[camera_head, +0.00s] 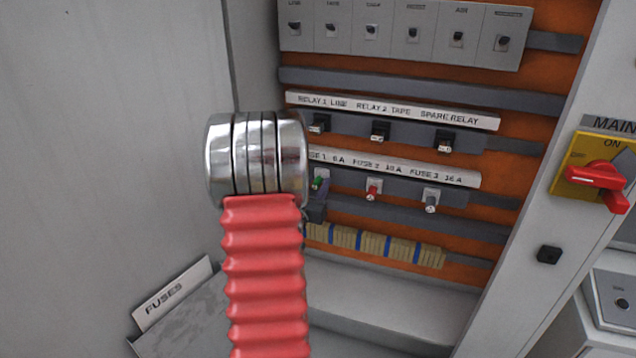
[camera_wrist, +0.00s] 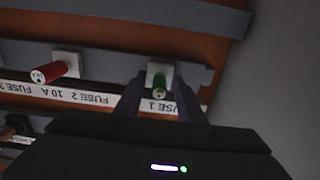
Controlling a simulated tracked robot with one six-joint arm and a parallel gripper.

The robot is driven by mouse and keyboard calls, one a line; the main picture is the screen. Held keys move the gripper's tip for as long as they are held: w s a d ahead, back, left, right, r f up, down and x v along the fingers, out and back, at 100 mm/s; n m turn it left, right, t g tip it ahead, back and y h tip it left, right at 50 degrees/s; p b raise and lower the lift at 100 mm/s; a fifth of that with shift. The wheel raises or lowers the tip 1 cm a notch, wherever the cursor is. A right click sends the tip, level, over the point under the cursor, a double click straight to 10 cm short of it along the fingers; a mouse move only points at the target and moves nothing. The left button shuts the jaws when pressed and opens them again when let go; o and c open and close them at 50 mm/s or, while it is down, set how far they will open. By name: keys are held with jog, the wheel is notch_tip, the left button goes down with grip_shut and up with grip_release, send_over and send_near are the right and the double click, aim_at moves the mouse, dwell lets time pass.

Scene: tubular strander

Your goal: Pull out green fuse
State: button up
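The green fuse (camera_head: 318,182) sits in its white holder under the FUSE 1 label in the head view, partly hidden by my arm and gripper. In the wrist view, which is upside down, the green fuse (camera_wrist: 159,85) shows between my two dark fingers. My gripper (camera_wrist: 160,92) is open, with one finger on each side of the fuse and a gap visible. I cannot tell whether either finger touches it. In the head view only part of my gripper (camera_head: 319,200) shows, just beside and below the fuse.
The red fuse (camera_head: 372,193) and the grey fuse (camera_head: 431,201) sit to the right in the same row. Relays (camera_head: 380,131) are above, and terminal blocks (camera_head: 375,246) below. A FUSES bin (camera_head: 185,325) is at lower left. The main switch (camera_head: 597,175) is at right.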

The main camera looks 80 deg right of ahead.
aim_at(314, 187)
dwell(0.7)
grip_shut()
dwell(0.4)
jog(key=shift+a, duration=0.45)
jog(key=shift+w+a, duration=0.1)
jog(key=shift+a, duration=0.6)
jog(key=shift+a, duration=0.35)
jog(key=shift+a, duration=0.35)
jog(key=shift+w+a, duration=0.1)
jog(key=shift+a, duration=0.25)
jog(key=shift+a, duration=0.3)
